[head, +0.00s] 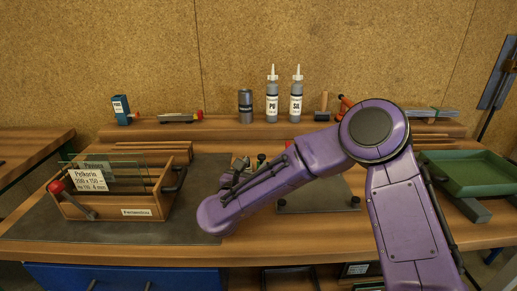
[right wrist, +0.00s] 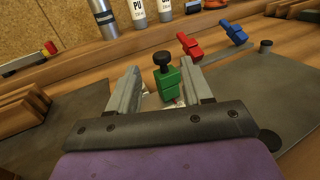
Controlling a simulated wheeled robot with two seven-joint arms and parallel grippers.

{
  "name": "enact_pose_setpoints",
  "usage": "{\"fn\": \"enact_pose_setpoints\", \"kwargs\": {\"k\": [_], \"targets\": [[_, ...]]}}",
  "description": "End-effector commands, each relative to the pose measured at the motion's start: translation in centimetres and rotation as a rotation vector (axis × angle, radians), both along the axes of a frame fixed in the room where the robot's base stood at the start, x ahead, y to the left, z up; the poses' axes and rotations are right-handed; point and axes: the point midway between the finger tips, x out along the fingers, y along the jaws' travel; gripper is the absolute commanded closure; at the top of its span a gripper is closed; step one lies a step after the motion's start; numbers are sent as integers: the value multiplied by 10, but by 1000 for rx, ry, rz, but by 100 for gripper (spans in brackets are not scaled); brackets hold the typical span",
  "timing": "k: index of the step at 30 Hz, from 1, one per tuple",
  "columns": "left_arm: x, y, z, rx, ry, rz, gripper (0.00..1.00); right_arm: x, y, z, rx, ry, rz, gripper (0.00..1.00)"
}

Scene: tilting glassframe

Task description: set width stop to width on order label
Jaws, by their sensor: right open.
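The order label (head: 94,178) is a cream card on the wooden crate at left in the head view. It reads roughly "Pelkorio 200 x 150", with a smaller line I cannot read surely. In the right wrist view a green block (right wrist: 168,84) with a black knob stands between the fingers of my right gripper (right wrist: 160,88), which is open. I cannot tell whether the fingers touch it. A red block (right wrist: 190,46) and a blue block (right wrist: 234,32) stand beyond it. Which block is the width stop is not marked. My left gripper is not in view.
The wooden crate (head: 138,212) holds glass panes on a dark mat (head: 205,185). A dark plate (head: 318,197) lies partly behind my right arm. Bottles (head: 272,103) and tools stand on the rear shelf. A green tray (head: 470,175) is at right.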

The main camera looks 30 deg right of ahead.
Motion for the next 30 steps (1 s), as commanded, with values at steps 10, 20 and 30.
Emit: {"fn": "enact_pose_setpoints", "kwargs": {"k": [10, 20, 30], "targets": [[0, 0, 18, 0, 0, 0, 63, 42, -60, 2, -1, 2, -4, 50], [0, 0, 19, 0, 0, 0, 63, 49, -71, 0, -3, 2, -3, 50], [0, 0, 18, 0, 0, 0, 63, 48, -71, 0, -3, 2, -3, 100]]}}
